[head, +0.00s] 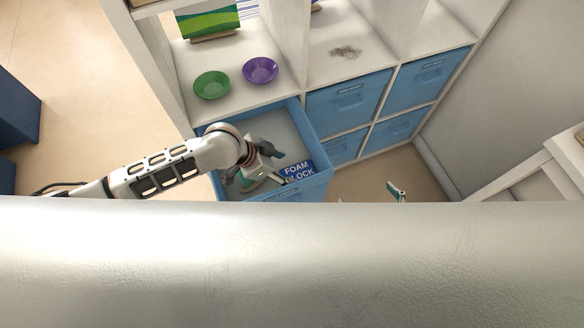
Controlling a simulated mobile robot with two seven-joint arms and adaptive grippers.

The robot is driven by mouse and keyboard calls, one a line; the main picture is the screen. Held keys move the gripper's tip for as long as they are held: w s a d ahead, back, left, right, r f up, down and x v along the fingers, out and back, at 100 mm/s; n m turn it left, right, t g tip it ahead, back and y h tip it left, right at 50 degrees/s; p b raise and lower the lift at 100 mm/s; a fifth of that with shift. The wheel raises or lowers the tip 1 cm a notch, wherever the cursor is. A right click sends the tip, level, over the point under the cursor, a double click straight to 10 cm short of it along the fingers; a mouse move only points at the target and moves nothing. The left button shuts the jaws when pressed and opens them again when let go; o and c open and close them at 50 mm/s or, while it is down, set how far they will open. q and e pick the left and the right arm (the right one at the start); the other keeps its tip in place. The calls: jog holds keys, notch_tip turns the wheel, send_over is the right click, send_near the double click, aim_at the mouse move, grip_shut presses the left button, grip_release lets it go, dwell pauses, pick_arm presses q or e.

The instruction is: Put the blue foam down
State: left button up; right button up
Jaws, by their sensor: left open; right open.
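The blue foam (298,171), a blue block lettered "FOAM" and partly "LOCK", is at the front right of the pulled-out blue drawer (316,136). I cannot tell whether it rests on the drawer floor or against the front wall. My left gripper (256,181) is open, reaching down into the drawer just left of the foam. One fingertip is close to the foam's left end; contact cannot be told. My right gripper (397,192) shows only as a small tip low in the view, right of the drawer; the rest is hidden behind a pale surface in the foreground.
The white shelf unit (293,45) holds a green bowl (211,85) and a purple bowl (260,70) above the drawer. Several closed blue drawers (347,102) are to the right. A grey wall bounds the right side. Floor (80,100) is free at left.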

pick_arm(q)
jog(key=p+v, duration=0.1)
jog(key=v, duration=0.4)
jog(key=shift+r, duration=0.1)
dwell(0.3)
